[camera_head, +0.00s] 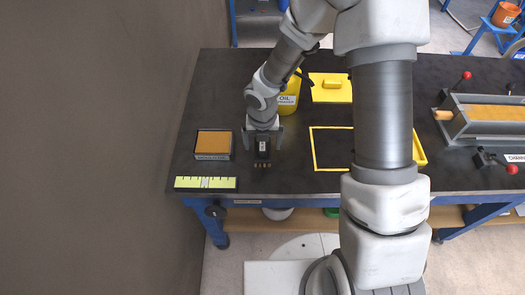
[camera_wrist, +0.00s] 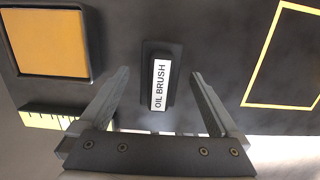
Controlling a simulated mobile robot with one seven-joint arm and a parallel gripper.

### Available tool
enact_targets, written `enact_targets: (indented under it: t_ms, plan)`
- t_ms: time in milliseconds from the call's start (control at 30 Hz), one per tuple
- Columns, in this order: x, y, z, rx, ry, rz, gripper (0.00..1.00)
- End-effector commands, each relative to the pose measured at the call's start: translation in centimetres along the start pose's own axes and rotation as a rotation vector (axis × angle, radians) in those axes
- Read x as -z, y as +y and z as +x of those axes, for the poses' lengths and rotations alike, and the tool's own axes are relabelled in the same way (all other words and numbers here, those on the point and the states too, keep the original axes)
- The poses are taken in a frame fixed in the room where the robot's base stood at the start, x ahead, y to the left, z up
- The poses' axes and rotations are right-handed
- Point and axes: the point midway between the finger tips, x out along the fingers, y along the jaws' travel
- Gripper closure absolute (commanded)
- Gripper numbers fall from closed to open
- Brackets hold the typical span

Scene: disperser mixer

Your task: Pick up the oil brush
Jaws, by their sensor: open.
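The oil brush (camera_head: 262,148) is a dark block with a white label, with pale tufts at its near end in the head view. In the wrist view the oil brush (camera_wrist: 160,82) lies between my two fingers, its "OIL BRUSH" label facing the camera. My gripper (camera_head: 263,139) points down over it, and the fingers are apart. In the wrist view my gripper (camera_wrist: 160,74) shows a gap on both sides of the brush. The height of the fingertips over the table is hard to tell.
An orange pad in a tray (camera_head: 230,147) and a yellow scale strip (camera_head: 206,183) lie to the left. A yellow oil can (camera_head: 290,96) stands behind my gripper. A yellow outlined square (camera_head: 315,150) is to the right on the dark table (camera_head: 225,85).

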Motion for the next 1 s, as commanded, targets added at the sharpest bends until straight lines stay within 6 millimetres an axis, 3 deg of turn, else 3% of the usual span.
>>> enact_targets:
  t_ms: [33,167,467,1000]
  plan:
    - [0.1,0.0,1.2,0.001,0.003,-0.002,0.03]
    - [0.1,0.0,2.6,0.001,0.002,-0.001,0.03]
    - [0.0,0.0,2.8,0.000,0.000,0.000,0.04]
    - [0.0,0.0,2.8,0.000,0.000,0.000,1.00]
